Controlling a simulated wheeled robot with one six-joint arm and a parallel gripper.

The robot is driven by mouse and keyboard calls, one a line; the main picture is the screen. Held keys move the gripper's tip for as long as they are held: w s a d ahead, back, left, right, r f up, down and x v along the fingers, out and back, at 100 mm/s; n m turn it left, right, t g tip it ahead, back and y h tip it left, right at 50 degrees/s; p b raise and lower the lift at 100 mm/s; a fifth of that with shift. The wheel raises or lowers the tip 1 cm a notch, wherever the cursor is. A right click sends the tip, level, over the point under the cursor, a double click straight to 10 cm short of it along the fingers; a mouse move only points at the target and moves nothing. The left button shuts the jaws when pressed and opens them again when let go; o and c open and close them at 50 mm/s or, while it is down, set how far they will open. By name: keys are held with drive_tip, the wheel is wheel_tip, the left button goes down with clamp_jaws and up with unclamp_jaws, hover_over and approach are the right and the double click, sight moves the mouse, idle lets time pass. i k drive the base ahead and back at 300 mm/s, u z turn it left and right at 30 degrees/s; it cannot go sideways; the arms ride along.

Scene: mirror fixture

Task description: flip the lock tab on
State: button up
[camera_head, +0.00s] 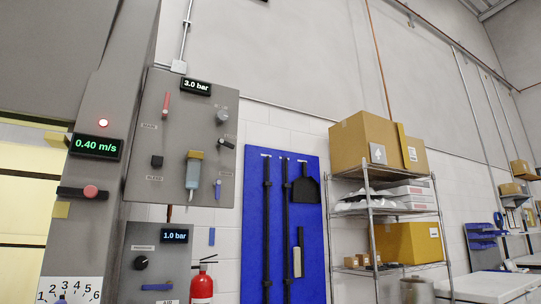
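A grey upper panel (149,184) on the left carries several controls, and I cannot tell by label which one is the lock tab. A small upright blue tab (218,189) sits at its lower right. Another small blue piece (212,236) is on the wall just below. A flat horizontal blue bar (157,287) is on the lower grey panel (171,262). The upper panel also has a red lever (166,105), a black lever (227,143), and a pale blue-grey handle with a yellow top (193,170). My gripper is not in view.
The upper display (196,87) reads 3.0 bar, the lower (175,236) 1.0 bar. A grey column with a 0.40 m/s display (96,147) stands left. A red extinguisher (201,287), a blue tool board (256,230) and a wire shelf (370,205) with boxes stand right.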

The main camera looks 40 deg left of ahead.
sight(221, 141)
drive_tip(key=u, duration=0.15)
drive_tip(key=i, duration=1.25)
drive_tip(key=u, duration=1.15)
drive_tip(key=i, duration=0.8)
drive_tip(key=u, duration=0.95)
